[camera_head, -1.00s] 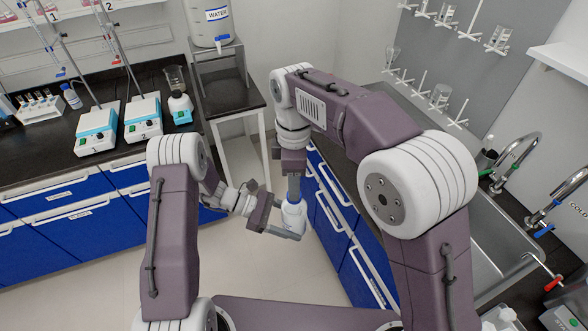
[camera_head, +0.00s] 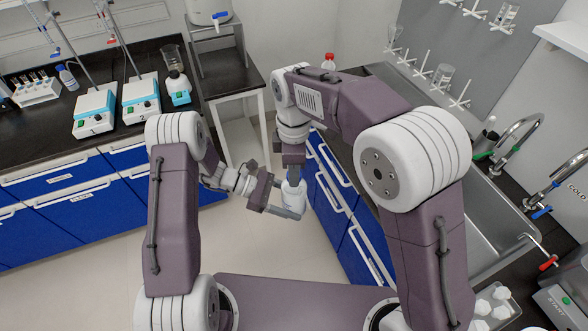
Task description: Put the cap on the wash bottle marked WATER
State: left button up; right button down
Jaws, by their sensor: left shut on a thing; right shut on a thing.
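A white wash bottle (camera_head: 293,201) is held upright in mid-air in front of the blue cabinets. My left gripper (camera_head: 285,212) comes in from the left and is shut on the bottle's lower body. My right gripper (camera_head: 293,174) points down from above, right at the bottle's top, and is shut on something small. That thing is hidden by the fingers; it may be the cap. I cannot tell whether it touches the bottle's neck or is seated on it. The marking on the bottle is too small to read.
A black side table (camera_head: 231,77) stands behind. Hotplates (camera_head: 141,100) and glassware stand on the left bench. A red-capped bottle (camera_head: 328,62) stands behind my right arm. The sink (camera_head: 492,220) and a tray with white items (camera_head: 495,302) lie right. Floor below the grippers is clear.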

jog(key=m, duration=1)
jog(key=shift+m, duration=0.3)
jog(key=m, duration=1)
jog(key=shift+m, duration=0.4)
jog(key=c, duration=0.9)
grip_release()
jog(key=shift+c, duration=0.2)
